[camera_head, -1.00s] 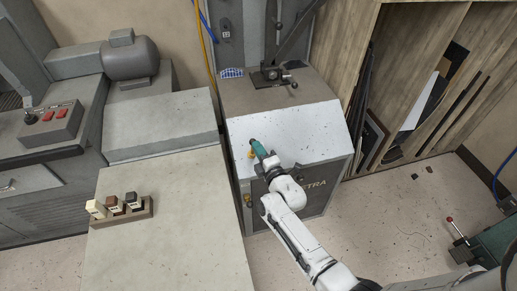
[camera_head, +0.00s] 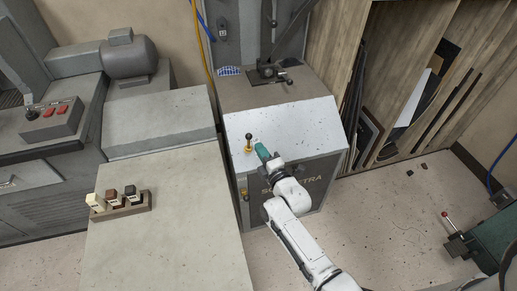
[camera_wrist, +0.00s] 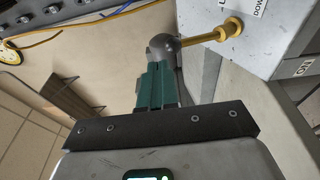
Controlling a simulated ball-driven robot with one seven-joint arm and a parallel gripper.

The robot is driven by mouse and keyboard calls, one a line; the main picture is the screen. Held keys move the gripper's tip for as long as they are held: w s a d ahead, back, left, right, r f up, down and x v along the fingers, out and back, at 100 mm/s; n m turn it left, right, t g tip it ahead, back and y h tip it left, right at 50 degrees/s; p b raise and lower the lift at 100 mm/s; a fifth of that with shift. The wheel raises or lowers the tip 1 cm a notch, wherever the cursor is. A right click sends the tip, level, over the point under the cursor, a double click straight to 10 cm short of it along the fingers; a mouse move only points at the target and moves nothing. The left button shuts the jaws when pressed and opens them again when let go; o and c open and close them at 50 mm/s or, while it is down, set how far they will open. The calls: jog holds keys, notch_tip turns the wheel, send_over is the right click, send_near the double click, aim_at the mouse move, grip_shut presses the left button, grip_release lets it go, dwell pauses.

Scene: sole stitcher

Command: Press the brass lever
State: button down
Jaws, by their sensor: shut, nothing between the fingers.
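The brass lever (camera_head: 249,147) stands on the pale sloped top of the machine, with a dark ball knob on a short stem. In the wrist view its brass rod (camera_wrist: 203,37) runs right from the grey ball knob to a yellow base collar. My gripper (camera_head: 258,147), with green fingers, is just right of the lever in the head view. In the wrist view my gripper (camera_wrist: 160,68) has its fingers together, tips right at the knob. I cannot tell whether they touch it. No part of the lever is between the fingers.
The machine (camera_head: 290,125) has a dark column and handle at its back. A grey bench (camera_head: 165,250) stands left, bearing a small rack (camera_head: 122,206) of blocks. A wooden rack (camera_head: 400,90) with sheets is at the right. A red-knobbed lever (camera_head: 446,215) is at the far right.

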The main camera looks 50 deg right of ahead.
jog(key=r+v, duration=0.2)
jog(key=v, duration=0.6)
jog(key=shift+s, duration=0.2)
dwell(0.3)
jog(key=s+a+f+m+g+y, duration=0.6)
jog(key=a+m+g, duration=0.15)
jog(key=a, duration=0.25)
jog(key=s+a+r+m+g, duration=0.1)
jog(key=s+a+m+g, duration=0.1)
jog(key=s, duration=0.5)
jog(key=s+a+r+m+g+y, duration=0.1)
jog(key=s+a+m+g, duration=0.1)
jog(key=s+m+g, duration=0.2)
jog(key=s+g, duration=0.2)
jog(key=s, duration=0.1)
jog(key=shift+s+a+r, duration=0.2)
jog(key=shift+a, duration=0.05)
jog(key=shift+d, duration=0.1)
